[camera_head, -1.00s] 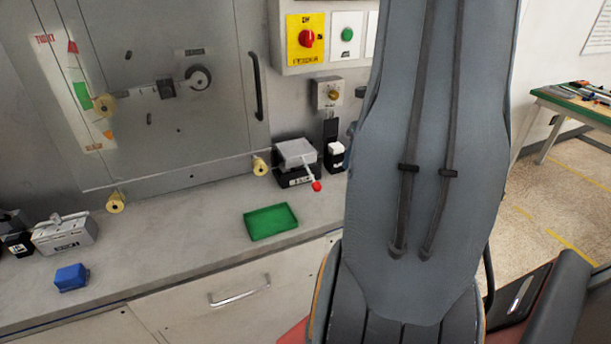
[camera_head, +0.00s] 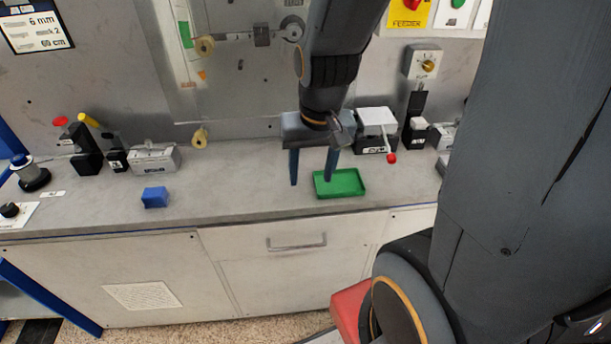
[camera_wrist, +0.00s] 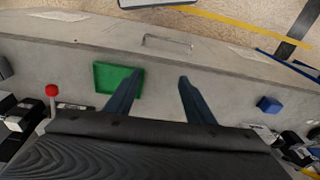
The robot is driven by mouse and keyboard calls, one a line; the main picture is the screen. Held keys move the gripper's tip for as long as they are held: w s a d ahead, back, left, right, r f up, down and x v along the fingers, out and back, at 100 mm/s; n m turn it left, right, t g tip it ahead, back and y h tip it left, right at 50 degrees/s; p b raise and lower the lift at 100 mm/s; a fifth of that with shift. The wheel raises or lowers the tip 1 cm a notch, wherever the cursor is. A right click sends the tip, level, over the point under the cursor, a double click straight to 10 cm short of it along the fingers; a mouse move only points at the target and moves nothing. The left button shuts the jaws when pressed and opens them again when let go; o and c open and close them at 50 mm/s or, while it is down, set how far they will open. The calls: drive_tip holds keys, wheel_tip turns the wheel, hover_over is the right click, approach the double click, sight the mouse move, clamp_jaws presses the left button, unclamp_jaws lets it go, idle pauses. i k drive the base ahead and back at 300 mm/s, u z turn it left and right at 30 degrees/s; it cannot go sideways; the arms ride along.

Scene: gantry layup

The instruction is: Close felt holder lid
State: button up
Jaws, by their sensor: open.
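A small black holder (camera_head: 415,140) stands at the back right of the bench in the head view. A black plate (camera_head: 417,104) stands upright at its back, and a white block (camera_head: 419,124) sits in front of it. This looks like the felt holder with its lid raised, but I cannot read a label. My gripper (camera_head: 312,182) is open and empty, pointing down to the left of the holder. In the wrist view, its two fingers (camera_wrist: 160,76) are apart, with nothing between them.
A green tray (camera_head: 348,190) lies beside and below my fingers. A grey-topped box (camera_head: 377,117) with a red-knobbed lever (camera_head: 391,158) stands between my gripper and the holder. A blue block (camera_head: 154,197) and a grey box (camera_head: 153,157) are left.

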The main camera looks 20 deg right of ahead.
sight(418, 98)
drive_tip(key=z, duration=1.3)
drive_tip(key=k, duration=0.5)
drive_tip(key=z, duration=1.8)
drive_tip(key=i, duration=1.25)
drive_tip(key=u, duration=2.05)
